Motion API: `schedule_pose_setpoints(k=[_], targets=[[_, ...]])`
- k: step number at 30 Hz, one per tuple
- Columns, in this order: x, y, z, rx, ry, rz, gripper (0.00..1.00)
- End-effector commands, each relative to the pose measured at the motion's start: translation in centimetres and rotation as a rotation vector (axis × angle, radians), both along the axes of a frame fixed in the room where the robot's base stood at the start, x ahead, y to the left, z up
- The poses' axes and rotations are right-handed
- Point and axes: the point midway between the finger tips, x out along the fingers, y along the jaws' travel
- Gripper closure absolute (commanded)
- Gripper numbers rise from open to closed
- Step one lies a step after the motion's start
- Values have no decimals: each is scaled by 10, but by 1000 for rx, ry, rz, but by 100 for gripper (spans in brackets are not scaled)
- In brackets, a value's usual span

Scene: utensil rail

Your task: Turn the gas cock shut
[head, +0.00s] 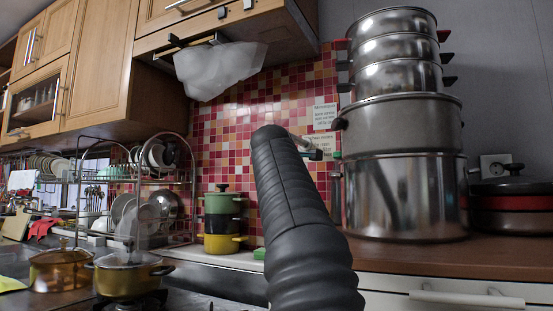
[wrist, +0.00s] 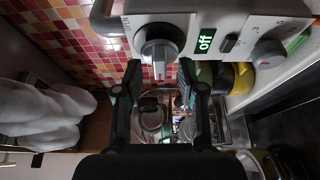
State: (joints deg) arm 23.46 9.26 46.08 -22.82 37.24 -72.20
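In the wrist view, a grey round knob (wrist: 158,48) with a raised grip bar sits on a pale panel (wrist: 205,22) at the top. I cannot tell for sure that this knob is the gas cock. A lit green display on the panel reads "off" (wrist: 204,43). A second grey knob (wrist: 268,53) is further right. My gripper (wrist: 160,68) is open, with its two dark fingers apart and nothing between them. The first knob appears just above the gap between the fingertips; contact is not clear. In the head view my dark arm hides part of the wall.
Stacked steel pots (head: 405,190) stand on the counter at the right. A dish rack (head: 150,200), coloured pots (head: 222,225) and brass-coloured pots (head: 125,275) are at the left. A white plastic bag (head: 215,68) hangs under the wooden cupboards (head: 90,70).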

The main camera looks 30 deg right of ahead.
Motion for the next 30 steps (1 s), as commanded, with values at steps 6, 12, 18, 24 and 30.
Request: schedule_pose_setpoints(k=[6,12,18,24,30], targets=[[-23,17,1,-1,-1,1,60],[-51,38,1,-1,-2,2,60],[-76,57,1,-1,0,1,60],[-89,67,1,-1,0,0,60],[-92,69,0,-1,1,-1,60]])
